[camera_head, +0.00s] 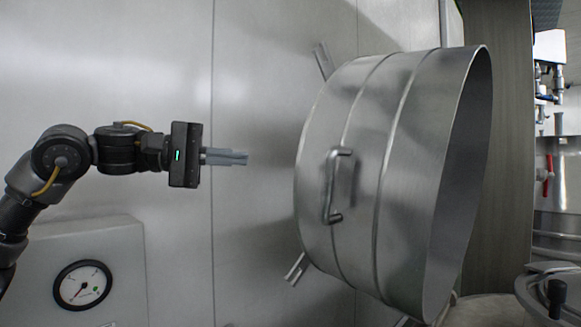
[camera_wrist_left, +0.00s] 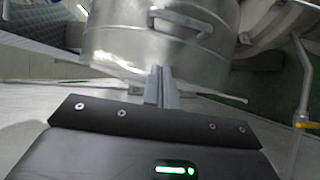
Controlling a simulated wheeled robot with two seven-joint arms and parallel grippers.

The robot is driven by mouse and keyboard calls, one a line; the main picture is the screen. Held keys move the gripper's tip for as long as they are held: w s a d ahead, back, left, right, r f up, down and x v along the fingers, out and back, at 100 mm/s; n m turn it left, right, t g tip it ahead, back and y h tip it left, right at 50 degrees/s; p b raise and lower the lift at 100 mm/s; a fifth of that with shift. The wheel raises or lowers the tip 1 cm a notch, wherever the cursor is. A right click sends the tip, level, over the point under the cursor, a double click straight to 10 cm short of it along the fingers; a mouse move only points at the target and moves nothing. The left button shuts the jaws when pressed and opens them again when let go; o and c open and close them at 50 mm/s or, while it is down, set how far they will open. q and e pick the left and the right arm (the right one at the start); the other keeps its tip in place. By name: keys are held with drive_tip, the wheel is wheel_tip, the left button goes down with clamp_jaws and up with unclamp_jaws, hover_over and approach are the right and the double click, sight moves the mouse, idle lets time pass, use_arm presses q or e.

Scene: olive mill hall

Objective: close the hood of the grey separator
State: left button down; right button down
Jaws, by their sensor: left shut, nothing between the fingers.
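The hood (camera_head: 400,235) of the grey separator is a wide, shiny metal drum with raised bands, in the middle right of the head view. Its open rim faces right, and a bar handle (camera_head: 330,185) is fixed on its side. My left gripper (camera_head: 245,157) points right towards the hood, with its fingers together and empty. A gap separates the fingertips from the hood's left edge. In the left wrist view the hood (camera_wrist_left: 115,40) and handle (camera_wrist_left: 180,22) show at the top, beyond the shut fingers (camera_wrist_left: 160,75). My right gripper is not in view.
A pale panelled surface (camera_head: 270,60) lies behind my arm. A grey box with a round gauge (camera_head: 83,284) is at lower left. The left wrist view shows a pipe with a yellow part (camera_wrist_left: 305,125).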

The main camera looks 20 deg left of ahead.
use_arm(q)
drive_tip(key=w+d+p, duration=0.2)
drive_tip(key=d, duration=0.4)
drive_tip(key=w+d+f+p, duration=0.1)
drive_tip(key=w+d+p, duration=0.1)
drive_tip(key=d, duration=0.4)
drive_tip(key=shift+w+d+p, duration=0.2)
drive_tip(key=shift+w+p, duration=0.05)
drive_tip(key=shift+p, duration=0.45)
